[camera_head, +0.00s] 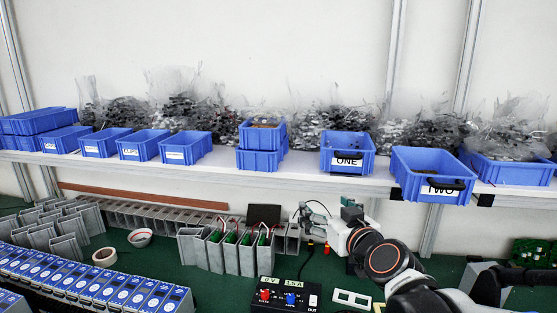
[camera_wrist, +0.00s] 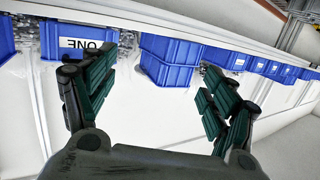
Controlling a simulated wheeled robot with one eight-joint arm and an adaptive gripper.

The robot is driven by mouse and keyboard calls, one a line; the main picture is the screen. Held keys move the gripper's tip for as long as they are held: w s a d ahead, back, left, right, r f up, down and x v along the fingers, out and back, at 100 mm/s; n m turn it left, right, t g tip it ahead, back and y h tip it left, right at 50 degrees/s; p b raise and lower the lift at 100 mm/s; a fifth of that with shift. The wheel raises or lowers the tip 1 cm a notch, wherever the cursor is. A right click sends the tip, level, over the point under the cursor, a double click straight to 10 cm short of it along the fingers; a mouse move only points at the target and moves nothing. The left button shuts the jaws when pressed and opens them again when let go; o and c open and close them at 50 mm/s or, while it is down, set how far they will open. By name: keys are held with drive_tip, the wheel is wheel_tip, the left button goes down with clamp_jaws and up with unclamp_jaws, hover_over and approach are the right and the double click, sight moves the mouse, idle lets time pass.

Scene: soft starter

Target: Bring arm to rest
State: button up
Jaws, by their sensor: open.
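My arm (camera_head: 385,257) reaches in from the lower right of the head view, above the green work surface. Its far end is near the row of grey modules, and the fingers are hard to make out there. In the wrist view my gripper (camera_wrist: 160,82) is open, with its two dark green padded fingers wide apart and nothing between them. Beyond the fingers, the bin labelled ONE (camera_wrist: 85,42) shows upside down at the left, and stacked blue bins (camera_wrist: 170,60) show in the middle. They look apart from the fingers.
A white shelf (camera_head: 300,173) holds blue bins, including TWO (camera_head: 433,170), with bagged parts behind. Below, the green table (camera_head: 215,283) carries grey modules (camera_head: 232,250), blue-fronted units (camera_head: 90,282), a tape roll (camera_head: 105,254) and a black power box (camera_head: 285,296). A circuit board (camera_head: 533,252) lies right.

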drive_tip(key=s+d+f+m+g+h+b, duration=0.1)
drive_tip(key=s+d+f+g+b, duration=0.2)
drive_tip(key=s+f+b, duration=0.2)
drive_tip(key=s+d+f+m+g+h+b, duration=0.1)
drive_tip(key=s+f+b, duration=0.4)
drive_tip(key=s+f, duration=0.5)
drive_tip(key=s+d+f+g+h+b, duration=0.2)
drive_tip(key=s+d+f+g+b, duration=0.2)
drive_tip(key=s+f, duration=0.4)
wheel_tip(320, 180, down, 4)
drive_tip(key=shift+d+m+g+b, duration=0.3)
drive_tip(key=shift+d+m+b, duration=0.1)
drive_tip(key=shift+d, duration=0.15)
